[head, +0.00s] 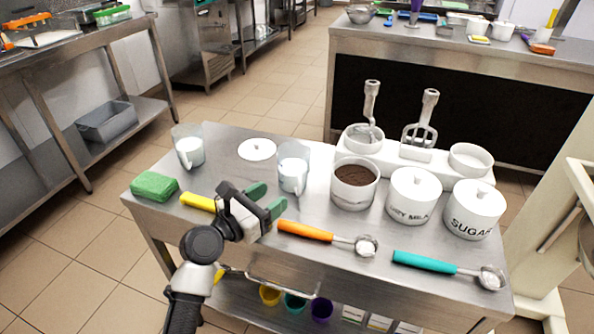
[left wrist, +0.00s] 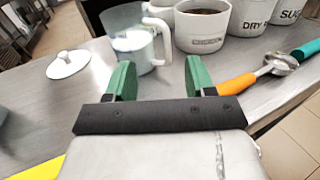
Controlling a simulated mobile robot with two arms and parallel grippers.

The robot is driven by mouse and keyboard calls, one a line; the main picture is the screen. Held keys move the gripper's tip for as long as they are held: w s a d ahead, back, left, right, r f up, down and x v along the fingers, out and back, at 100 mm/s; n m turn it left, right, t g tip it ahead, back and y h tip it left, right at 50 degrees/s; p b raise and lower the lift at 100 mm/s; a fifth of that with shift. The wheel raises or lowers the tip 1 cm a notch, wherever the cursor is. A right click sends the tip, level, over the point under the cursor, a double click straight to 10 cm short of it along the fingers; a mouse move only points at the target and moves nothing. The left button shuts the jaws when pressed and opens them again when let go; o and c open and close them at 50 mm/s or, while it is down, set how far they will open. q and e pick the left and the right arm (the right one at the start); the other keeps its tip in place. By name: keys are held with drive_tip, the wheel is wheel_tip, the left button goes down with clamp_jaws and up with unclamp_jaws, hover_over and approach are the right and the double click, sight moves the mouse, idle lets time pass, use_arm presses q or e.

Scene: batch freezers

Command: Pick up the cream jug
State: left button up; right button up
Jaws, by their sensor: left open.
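Two clear jugs with white contents and white handles stand upright on the steel table; I cannot tell from labels which is the cream jug. One jug (head: 293,170) is near the table's middle, and it also shows in the left wrist view (left wrist: 128,43). The other jug (head: 188,148) is at the back left. My left gripper (head: 265,199) has green fingers, open and empty. It is in front of the middle jug, apart from it; in the left wrist view the jug and its handle appear beyond the fingertips (left wrist: 157,76). My right gripper is not in view.
A white lid (head: 257,149) lies between the jugs. A green sponge (head: 154,186) and a yellow-handled tool (head: 198,202) are left. An orange-handled scoop (head: 306,231) and teal-handled scoop (head: 425,263) lie right. A coffee canister (head: 353,186), milk canister (head: 413,191) and sugar canister (head: 473,203) stand behind.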

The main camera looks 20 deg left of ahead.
sight(294, 174)
use_arm(q)
drive_tip(key=shift+x, duration=0.85)
drive_tip(key=shift+w+d, duration=0.2)
drive_tip(key=shift+w, duration=0.15)
drive_tip(key=x, duration=0.4)
drive_tip(key=shift+w+d+f+b, duration=0.1)
drive_tip(key=shift+f+b, duration=0.05)
drive_tip(key=shift+b, duration=0.15)
drive_tip(key=shift+w, duration=0.1)
clamp_jaws()
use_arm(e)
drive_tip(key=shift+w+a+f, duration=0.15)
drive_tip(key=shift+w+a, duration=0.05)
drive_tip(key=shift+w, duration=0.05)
